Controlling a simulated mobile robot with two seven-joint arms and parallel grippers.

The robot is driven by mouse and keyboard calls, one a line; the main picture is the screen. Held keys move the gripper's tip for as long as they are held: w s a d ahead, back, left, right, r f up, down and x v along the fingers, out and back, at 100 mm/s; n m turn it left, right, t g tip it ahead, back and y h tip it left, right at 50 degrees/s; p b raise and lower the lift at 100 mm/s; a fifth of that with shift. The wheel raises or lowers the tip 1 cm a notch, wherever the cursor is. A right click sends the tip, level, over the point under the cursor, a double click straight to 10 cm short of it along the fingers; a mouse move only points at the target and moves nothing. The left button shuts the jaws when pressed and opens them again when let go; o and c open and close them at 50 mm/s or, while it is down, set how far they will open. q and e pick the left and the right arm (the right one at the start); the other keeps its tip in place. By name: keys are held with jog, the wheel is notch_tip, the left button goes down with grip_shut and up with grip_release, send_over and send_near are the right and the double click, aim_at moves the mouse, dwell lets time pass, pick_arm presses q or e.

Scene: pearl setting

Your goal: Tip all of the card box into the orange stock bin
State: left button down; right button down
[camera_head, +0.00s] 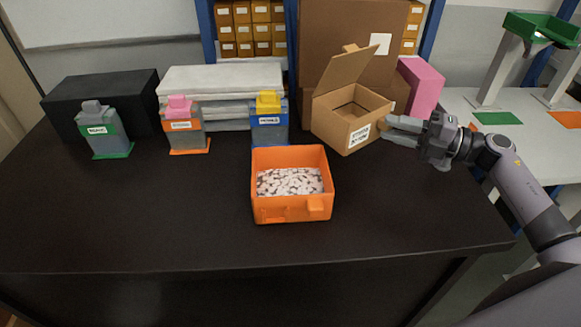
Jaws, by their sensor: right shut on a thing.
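The card box (336,133) is at the back right of the dark table, with its flap standing up and a white label on its side. Its visible inside looks empty, though its near corner is hidden. The orange stock bin (291,212) stands in front of it and to the left, holding many small whitish pieces. My right gripper (388,128) is shut on the right side of the card box. The box looks slightly tilted; I cannot tell whether it touches the table. My left gripper is not in view.
Green (106,133), pink-topped (183,127) and yellow-topped (268,121) dispensers stand left of the box. A black block (85,100), white stack (222,80), large brown carton (340,30) and pink box (424,85) are behind. The table's front and left are clear.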

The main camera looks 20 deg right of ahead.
jog(key=shift+r, duration=0.1)
notch_tip(320, 180, up, 6)
jog(key=p, duration=0.5)
dwell(0.4)
